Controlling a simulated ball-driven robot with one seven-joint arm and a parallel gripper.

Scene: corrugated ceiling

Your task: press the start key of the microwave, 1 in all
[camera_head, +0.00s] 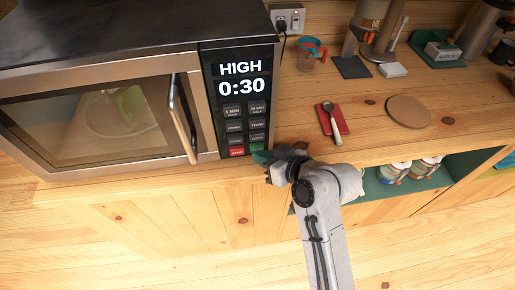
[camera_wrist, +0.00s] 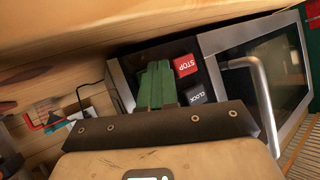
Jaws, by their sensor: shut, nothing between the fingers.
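The microwave (camera_head: 201,100) stands on the wooden counter at the left of the head view, its door shut. Its display (camera_head: 241,77) reads HIGH 0:30. The red stop key (camera_head: 237,152) is at the bottom of the panel, and it also shows in the wrist view (camera_wrist: 185,65). The green start key (camera_head: 257,147) is a small patch right of it, partly covered by my gripper. My gripper (camera_head: 262,157) is shut and empty, its green fingertips at the panel's lower right corner. In the wrist view the fingers (camera_wrist: 155,87) hide the start key; I cannot tell whether they touch it.
The microwave's door handle (camera_head: 182,118) sticks out left of the panel. A red mat (camera_head: 327,120) with a spoon and a round board (camera_head: 410,112) lie on the counter to the right. Jars (camera_head: 394,172) sit on the shelf below.

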